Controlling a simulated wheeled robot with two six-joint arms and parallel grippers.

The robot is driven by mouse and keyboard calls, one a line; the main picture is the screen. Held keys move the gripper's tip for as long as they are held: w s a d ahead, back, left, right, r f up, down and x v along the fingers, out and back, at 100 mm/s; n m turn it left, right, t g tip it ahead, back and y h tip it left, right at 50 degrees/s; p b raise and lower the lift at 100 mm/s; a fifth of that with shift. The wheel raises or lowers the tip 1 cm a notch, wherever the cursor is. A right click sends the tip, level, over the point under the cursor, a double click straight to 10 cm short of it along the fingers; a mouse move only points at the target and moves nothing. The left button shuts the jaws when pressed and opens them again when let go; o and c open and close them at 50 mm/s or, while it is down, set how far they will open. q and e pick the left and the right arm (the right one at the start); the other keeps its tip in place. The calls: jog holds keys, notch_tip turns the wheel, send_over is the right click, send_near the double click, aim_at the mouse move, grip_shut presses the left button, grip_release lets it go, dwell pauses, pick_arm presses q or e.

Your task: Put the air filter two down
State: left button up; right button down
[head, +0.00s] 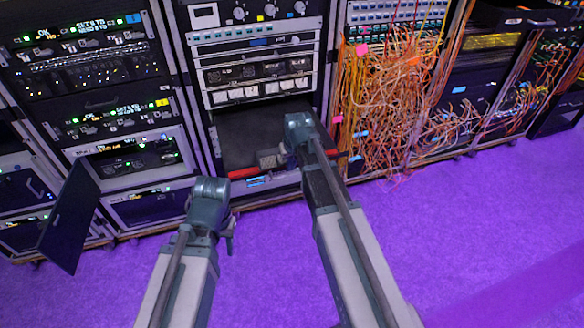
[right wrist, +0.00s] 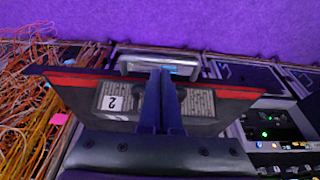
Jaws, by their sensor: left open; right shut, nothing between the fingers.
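Air filter two (right wrist: 117,102) is a pale pleated panel with a white label reading 2. It lies in a dark open drawer (head: 240,130) with a red front strip; its end also shows in the head view (head: 267,160). My right gripper (right wrist: 161,72) is shut and empty, its fingers over the middle of the filter and hiding part of it. Whether they touch the filter I cannot tell. In the head view the right gripper (head: 285,153) is over the drawer's front part. My left gripper (head: 229,238) is open and empty above the floor, in front of the racks.
Orange cables (head: 385,110) hang in a tangle from the rack right of the drawer. An open black door (head: 70,215) sticks out from the lower left rack. Lit rack units (head: 90,65) fill the left. The purple floor (head: 480,220) in front is clear.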

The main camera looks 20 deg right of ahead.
jog(key=w, duration=1.3)
jog(key=shift+w+a, duration=0.2)
jog(key=shift+w, duration=0.05)
jog(key=shift+s, duration=0.1)
jog(key=shift+s, duration=0.15)
jog(key=shift+s, duration=0.6)
jog(key=s, duration=0.2)
jog(key=shift+s, duration=0.3)
jog(key=p+v, duration=0.9)
jog(key=v, duration=0.1)
jog(key=shift+p, duration=0.35)
